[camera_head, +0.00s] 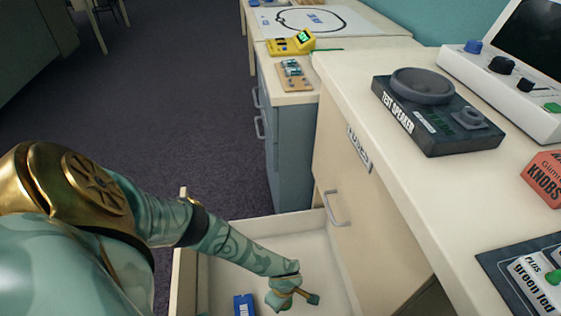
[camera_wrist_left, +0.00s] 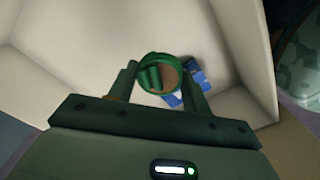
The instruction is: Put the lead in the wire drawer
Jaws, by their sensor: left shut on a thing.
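My left gripper (camera_head: 290,296) reaches down into an open, pale drawer (camera_head: 263,222). In the left wrist view the left gripper (camera_wrist_left: 162,80) is shut on the lead, a green coiled bundle (camera_wrist_left: 153,60). The lead is held between the fingertips, inside the drawer walls (camera_wrist_left: 235,35). I cannot tell whether it touches the drawer floor. A blue box (camera_head: 243,304) lies on the drawer floor, and it also shows behind the lead in the wrist view (camera_wrist_left: 197,72). My right gripper is out of view.
The pale cabinet (camera_head: 352,210) with a handle and small label stands right of the drawer. On its top are a test speaker (camera_head: 430,110), an orange knobs box (camera_head: 545,178) and a white instrument (camera_head: 490,75). A grey drawer unit (camera_head: 285,150) stands beyond. Dark floor lies left.

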